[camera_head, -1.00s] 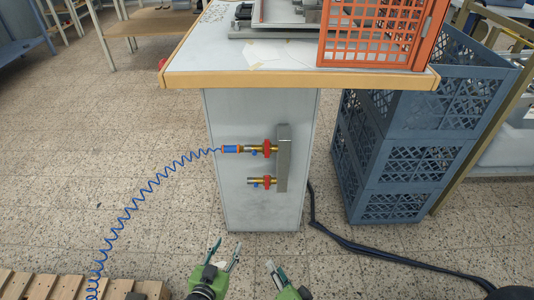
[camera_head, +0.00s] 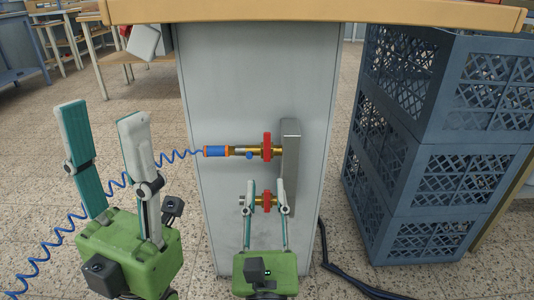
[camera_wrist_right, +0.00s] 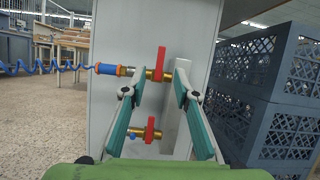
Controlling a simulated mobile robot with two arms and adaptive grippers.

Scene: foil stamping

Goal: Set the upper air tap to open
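The upper air tap (camera_head: 266,147) is brass with a red handle on a grey metal block (camera_head: 290,165). Its handle stands upright, across the horizontal pipe; it also shows in the right wrist view (camera_wrist_right: 160,64). The blue hose coupling (camera_head: 216,151) joins its left end. The lower tap (camera_head: 263,201), with a red handle, sits below. My right gripper (camera_head: 266,185) is open, its fingertips pointing up just below the upper tap, with the lower tap showing between its fingers. Contact with either tap cannot be told. My left gripper (camera_head: 102,113) is open and empty at the left.
The taps are on the grey side panel (camera_head: 230,80) under the table edge (camera_head: 320,12). A coiled blue hose (camera_head: 60,232) hangs at left. Blue crates (camera_head: 425,150) stand close on the right. A black cable (camera_head: 345,278) lies on the floor.

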